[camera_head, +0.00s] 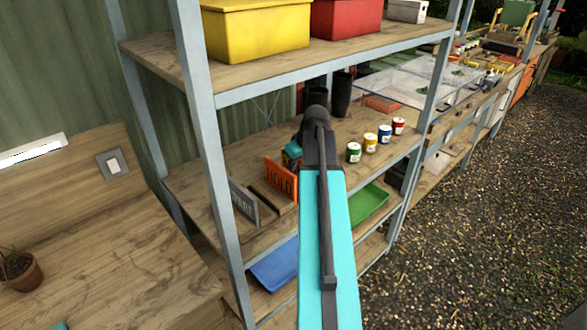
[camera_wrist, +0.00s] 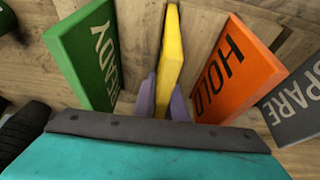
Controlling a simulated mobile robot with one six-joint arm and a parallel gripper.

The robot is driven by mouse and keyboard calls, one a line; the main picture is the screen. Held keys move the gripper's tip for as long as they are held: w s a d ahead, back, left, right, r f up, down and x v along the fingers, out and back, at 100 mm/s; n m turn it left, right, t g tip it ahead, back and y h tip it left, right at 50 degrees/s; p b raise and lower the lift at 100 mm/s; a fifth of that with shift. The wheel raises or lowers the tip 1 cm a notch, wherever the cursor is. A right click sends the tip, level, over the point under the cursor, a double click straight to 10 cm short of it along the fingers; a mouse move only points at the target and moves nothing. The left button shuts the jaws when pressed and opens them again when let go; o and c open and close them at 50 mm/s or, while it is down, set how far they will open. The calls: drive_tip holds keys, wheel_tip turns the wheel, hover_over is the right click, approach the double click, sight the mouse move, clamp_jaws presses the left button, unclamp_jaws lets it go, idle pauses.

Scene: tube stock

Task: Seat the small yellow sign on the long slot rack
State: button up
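The small yellow sign (camera_wrist: 171,50) is seen nearly edge-on in the wrist view, standing between a green READY sign (camera_wrist: 86,52) and an orange HOLD sign (camera_wrist: 236,72). My gripper (camera_wrist: 163,100) has one finger on each side of the yellow sign, close against its faces. In the head view my arm hides the yellow sign and the fingertips. I cannot tell whether the yellow sign's lower edge is in a slot.
The SPARE sign (camera_wrist: 295,103) stands right of HOLD in the wrist view. Several small cans (camera_head: 370,143) and dark pots (camera_head: 341,94) share the shelf. A steel post (camera_head: 212,150) stands in front, and the upper shelf (camera_head: 330,62) is overhead.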

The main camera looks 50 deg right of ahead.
drive_tip(key=o, duration=0.4)
drive_tip(key=shift+r, duration=0.1)
drive_tip(key=shift+b+v, duration=1.55)
drive_tip(key=shift+v, duration=5.15)
drive_tip(key=shift+r, duration=0.15)
drive_tip(key=shift+s+d, duration=0.1)
